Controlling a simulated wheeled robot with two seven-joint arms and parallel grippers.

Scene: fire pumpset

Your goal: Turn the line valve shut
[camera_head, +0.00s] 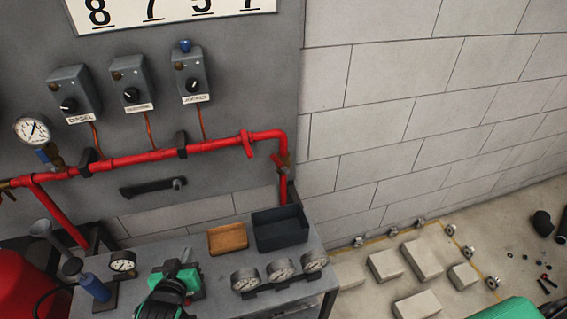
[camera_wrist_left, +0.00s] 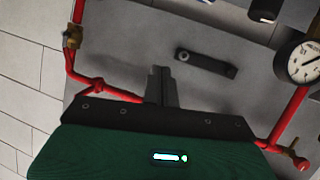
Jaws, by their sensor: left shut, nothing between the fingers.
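The red pipe (camera_head: 130,160) runs along the grey panel and turns down at its right end. I cannot tell for sure which is the line valve. My right gripper's fingers are out of frame.
A table below the panel holds an orange tray (camera_head: 228,249), a dark bin (camera_head: 281,240) and several gauges (camera_head: 280,269). A black bar (camera_head: 150,188) is fixed below the pipe. Concrete blocks (camera_head: 422,258) stand on the floor at right.

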